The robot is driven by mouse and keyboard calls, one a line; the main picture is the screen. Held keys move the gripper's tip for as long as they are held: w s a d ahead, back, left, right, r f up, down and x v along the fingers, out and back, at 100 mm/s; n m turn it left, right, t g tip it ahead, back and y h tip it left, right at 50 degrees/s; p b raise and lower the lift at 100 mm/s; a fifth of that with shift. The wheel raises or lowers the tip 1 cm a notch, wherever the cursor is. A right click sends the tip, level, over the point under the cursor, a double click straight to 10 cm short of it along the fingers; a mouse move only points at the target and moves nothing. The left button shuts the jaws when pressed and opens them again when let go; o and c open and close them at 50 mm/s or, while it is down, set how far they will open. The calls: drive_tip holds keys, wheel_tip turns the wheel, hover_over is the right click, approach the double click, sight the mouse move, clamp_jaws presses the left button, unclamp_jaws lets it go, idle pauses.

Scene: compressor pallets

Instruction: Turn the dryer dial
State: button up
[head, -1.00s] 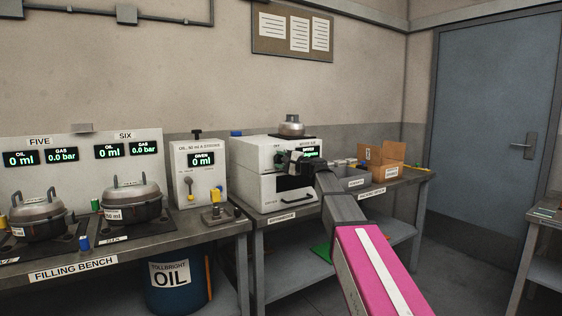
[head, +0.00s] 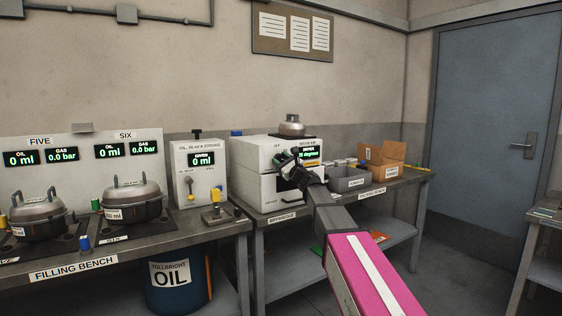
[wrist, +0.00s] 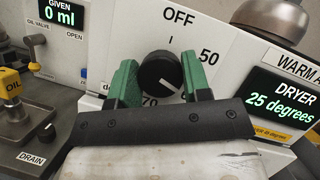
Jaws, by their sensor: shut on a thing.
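The dryer (head: 255,155) is a white box on the bench at the middle of the head view. Its dial (wrist: 160,74) is a round black knob with a pale pointer mark on its lower right. OFF stands above the dial and 50 to its right; a 70 shows below left, partly covered. My gripper (wrist: 158,68) is shut on the dial, one green finger on each side. In the head view my gripper (head: 287,157) is at the dryer's front and hides the dial. The dryer display (wrist: 268,98) reads 25 degrees.
A metal pot (head: 291,126) stands on top of the dryer. A grey bin (head: 347,180) and an open cardboard box (head: 385,163) stand to its right. The white oil station (head: 200,165) is to its left.

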drive_tip(key=shift+m+t+h, duration=0.5)
drive_tip(key=shift+m+t, duration=0.1)
drive_tip(key=shift+m, duration=1.1)
drive_tip(key=o, duration=0.9)
drive_tip(key=shift+s+d+f, duration=0.1)
drive_tip(key=v, duration=1)
drive_tip(key=shift+s+d+f, duration=0.1)
drive_tip(key=shift+s, duration=0.1)
